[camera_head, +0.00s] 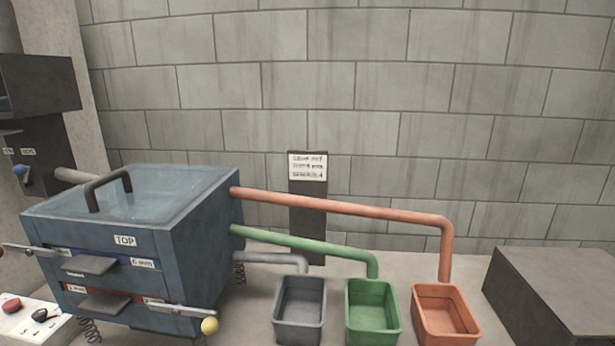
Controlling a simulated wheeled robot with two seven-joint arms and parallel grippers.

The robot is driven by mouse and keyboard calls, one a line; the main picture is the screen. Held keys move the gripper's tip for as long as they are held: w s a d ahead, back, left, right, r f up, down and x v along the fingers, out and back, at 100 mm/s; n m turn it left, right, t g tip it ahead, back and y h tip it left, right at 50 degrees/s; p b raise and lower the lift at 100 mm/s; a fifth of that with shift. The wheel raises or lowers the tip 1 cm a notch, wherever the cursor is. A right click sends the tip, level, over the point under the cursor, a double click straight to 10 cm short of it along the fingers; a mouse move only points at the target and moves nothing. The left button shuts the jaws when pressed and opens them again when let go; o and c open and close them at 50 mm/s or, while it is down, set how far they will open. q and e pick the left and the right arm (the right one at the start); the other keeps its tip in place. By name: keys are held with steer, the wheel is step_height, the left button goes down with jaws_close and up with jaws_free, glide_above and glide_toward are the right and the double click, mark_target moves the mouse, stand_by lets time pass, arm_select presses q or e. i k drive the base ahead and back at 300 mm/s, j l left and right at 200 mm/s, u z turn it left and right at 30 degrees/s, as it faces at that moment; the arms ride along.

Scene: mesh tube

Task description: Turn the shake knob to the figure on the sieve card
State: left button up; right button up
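A white control box (22,328) sits at the lower left, cut off by the frame. It carries a red button (11,306) and a dark knob (39,315), which may be the shake knob; its pointer setting is too small to read. A white card (308,166) with three lines of print is on a dark post (308,220) against the wall, possibly the sieve card; its figures are not legible. The blue sieve machine (205,240) has a clear lid (150,188), a "TOP" label and two drawers. Neither of my grippers is in view.
Orange, green and grey pipes run from the machine to an orange bin (446,338), a green bin (372,332) and a grey bin (299,330). A yellow-tipped lever (209,326) juts out at the machine's front. A dark block (560,295) stands right. A blue lever (20,170) is far left.

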mark_target(40, 315)
steer(key=u, duration=1.8)
steer(key=i+j+z, duration=0.7)
steer(key=j+z, duration=0.2)
steer(key=i+j+z, duration=0.2)
steer(key=j+z, duration=0.25)
steer(key=j, duration=0.2)
steer(key=i+j+z, duration=0.1)
steer(key=j+z, duration=0.35)
steer(key=j, duration=0.2)
steer(key=j+z, duration=0.45)
steer(key=j, duration=0.2)
steer(key=k+j+z, duration=0.15)
steer(key=j+z, duration=0.3)
steer(key=j, duration=0.25)
steer(key=k+j+z, duration=0.25)
steer(key=j+z, duration=0.2)
steer(key=j, duration=0.15)
